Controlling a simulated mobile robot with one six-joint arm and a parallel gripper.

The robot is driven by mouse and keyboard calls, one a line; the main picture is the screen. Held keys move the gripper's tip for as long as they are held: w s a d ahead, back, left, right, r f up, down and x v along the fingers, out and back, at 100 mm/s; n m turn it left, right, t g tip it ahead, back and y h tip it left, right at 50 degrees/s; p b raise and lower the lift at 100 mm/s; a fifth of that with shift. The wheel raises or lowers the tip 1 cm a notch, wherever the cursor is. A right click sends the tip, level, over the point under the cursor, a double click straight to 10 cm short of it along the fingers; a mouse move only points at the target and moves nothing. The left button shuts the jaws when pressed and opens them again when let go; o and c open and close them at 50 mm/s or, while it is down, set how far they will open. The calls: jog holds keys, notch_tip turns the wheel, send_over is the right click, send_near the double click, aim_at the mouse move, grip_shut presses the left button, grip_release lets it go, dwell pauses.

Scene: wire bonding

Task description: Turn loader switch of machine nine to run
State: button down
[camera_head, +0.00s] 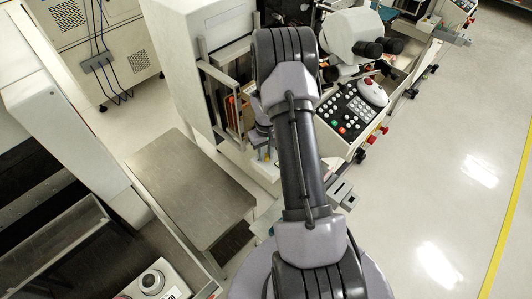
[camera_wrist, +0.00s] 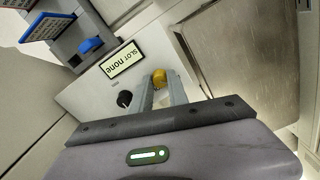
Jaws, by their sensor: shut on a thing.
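In the wrist view, my gripper (camera_wrist: 161,88) has its two pale fingers on either side of a yellow-orange knob (camera_wrist: 159,76) on a light machine panel (camera_wrist: 85,92). The fingers are closed on this knob. A black round knob (camera_wrist: 124,99) sits just left of the fingers, apart from them. A display reading "SLOT none" (camera_wrist: 122,63) is above the black knob, tilted in the picture. No run marking or machine number is readable. In the head view, my arm hides most of the panel and gripper.
The head view shows a machine with a keypad panel (camera_head: 346,113), red knobs and a microscope head (camera_head: 351,37) right of my arm. A steel table (camera_head: 187,190) stands left. A blue part (camera_wrist: 91,45) is near the panel in the wrist view. The right floor is clear.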

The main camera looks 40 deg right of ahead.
dwell(0.4)
jog(key=c, duration=1.6)
grip_release()
jog(key=shift+o, duration=0.2)
jog(key=shift+r, duration=0.15)
notch_tip(320, 180, up, 17)
jog(key=p, duration=0.4)
